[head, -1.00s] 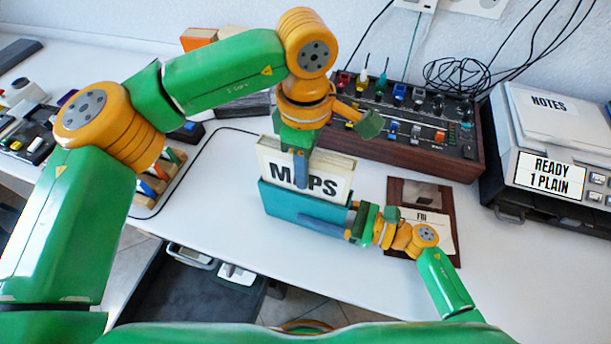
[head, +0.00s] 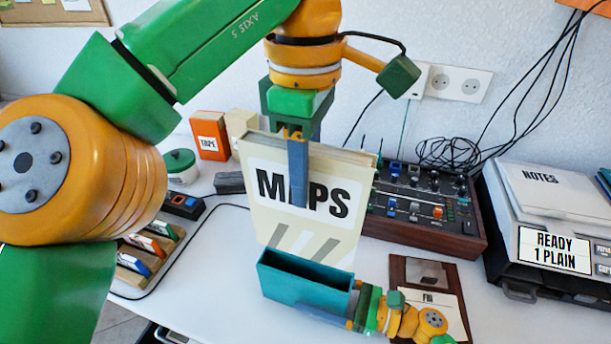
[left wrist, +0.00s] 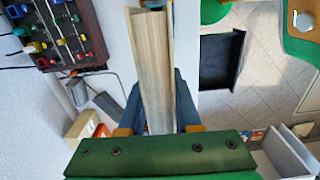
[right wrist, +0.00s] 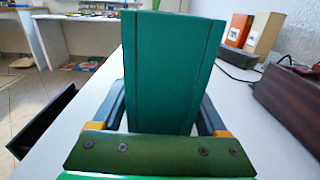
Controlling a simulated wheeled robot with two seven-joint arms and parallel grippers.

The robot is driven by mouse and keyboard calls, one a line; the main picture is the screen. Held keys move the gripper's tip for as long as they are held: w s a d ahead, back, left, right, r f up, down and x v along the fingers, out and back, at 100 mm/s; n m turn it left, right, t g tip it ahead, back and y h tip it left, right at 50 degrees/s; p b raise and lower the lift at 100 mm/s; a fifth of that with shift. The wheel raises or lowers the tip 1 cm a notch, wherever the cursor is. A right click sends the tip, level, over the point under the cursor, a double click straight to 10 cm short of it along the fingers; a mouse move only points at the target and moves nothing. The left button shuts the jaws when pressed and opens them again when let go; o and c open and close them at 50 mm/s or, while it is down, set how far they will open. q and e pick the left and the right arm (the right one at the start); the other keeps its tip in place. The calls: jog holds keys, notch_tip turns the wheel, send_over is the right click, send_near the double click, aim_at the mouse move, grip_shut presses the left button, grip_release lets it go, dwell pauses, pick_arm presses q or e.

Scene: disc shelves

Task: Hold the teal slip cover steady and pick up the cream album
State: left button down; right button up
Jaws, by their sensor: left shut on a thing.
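The cream album (head: 275,205), labelled MAPS, hangs upright above the teal slip cover, fully out of it. My left gripper (head: 298,180) is shut on the album from above; in the left wrist view the album's page edges (left wrist: 155,75) lie between its fingers. The teal slip cover (head: 305,283) stands on the white table with its empty opening facing up. My right gripper (head: 345,310) is around the slip cover at its right end. In the right wrist view the cover (right wrist: 170,75) fills the space between the two fingers.
A dark mixer (head: 425,205) with coloured knobs stands behind to the right. A printer-like machine (head: 550,215) stands at the far right. An orange box (head: 210,135) and a green-lidded tub (head: 180,165) stand at the back left.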

jog(key=shift+o, duration=0.7)
